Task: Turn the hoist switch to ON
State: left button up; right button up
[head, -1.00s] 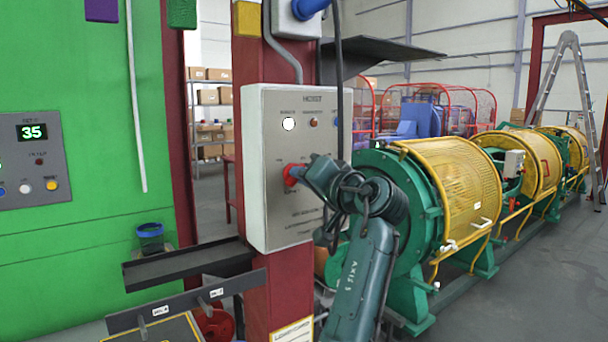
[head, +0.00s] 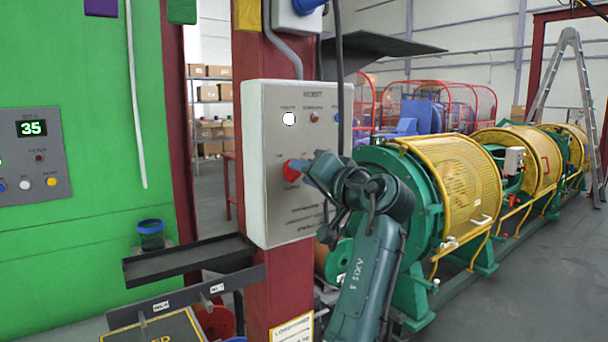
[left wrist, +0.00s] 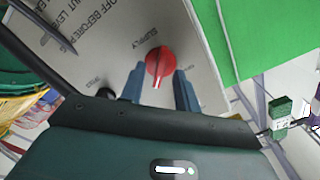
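The hoist panel (head: 270,215) is a pale grey box on a dark red post, marked HOIST at its top. Its red rotary switch (head: 291,171) sits at mid height; in the left wrist view the red knob (left wrist: 159,62) shows a pale pointer line toward my gripper, below the word SUPPLY. My left gripper (head: 308,172) reaches the switch from the right. In the left wrist view its two blue fingers (left wrist: 159,84) stand apart on either side of the knob, with gaps visible; contact cannot be told. My right gripper is out of view.
A white lamp (head: 289,119) is bright on the panel. A dark shelf tray (head: 190,262) juts out at lower left. A green cabinet (head: 80,180) fills the left. The green and yellow strander (head: 455,185) stands to the right, with clear floor beyond it.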

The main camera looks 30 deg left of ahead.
pick_arm(q)
jog(key=b+v, duration=0.2)
jog(key=v, duration=1)
jog(key=shift+s+d+f, duration=0.1)
jog(key=shift+s+d, duration=0.05)
